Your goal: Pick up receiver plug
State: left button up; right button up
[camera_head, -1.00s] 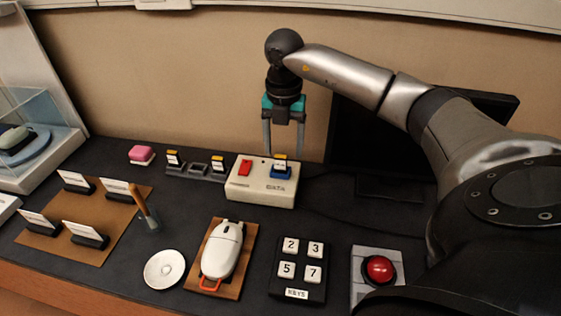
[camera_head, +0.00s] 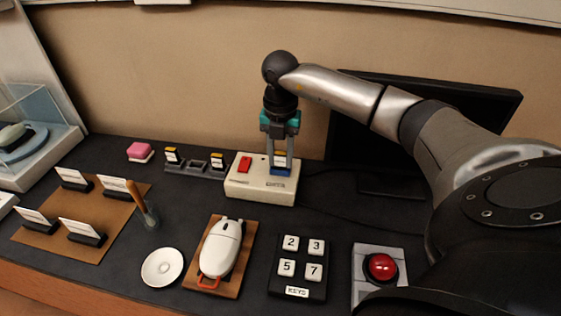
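A small plug (camera_head: 281,158) with a white and yellow label stands upright in the blue socket (camera_head: 281,171) on the white DATA box (camera_head: 249,187). I take it to be the receiver plug. My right gripper (camera_head: 281,164) points straight down over the socket. Its two fingers are drawn in on the left and right sides of the plug and appear to touch it. The fingertips partly cover the plug and socket. My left gripper is not in view.
A red switch (camera_head: 245,164) is on the same box. A dark rack (camera_head: 195,167) with two similar labelled plugs stands left of it. A black monitor (camera_head: 390,130) stands behind my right arm. A mouse (camera_head: 221,247), keypad (camera_head: 298,266) and red button (camera_head: 380,267) sit in front.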

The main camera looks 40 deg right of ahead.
grip_shut()
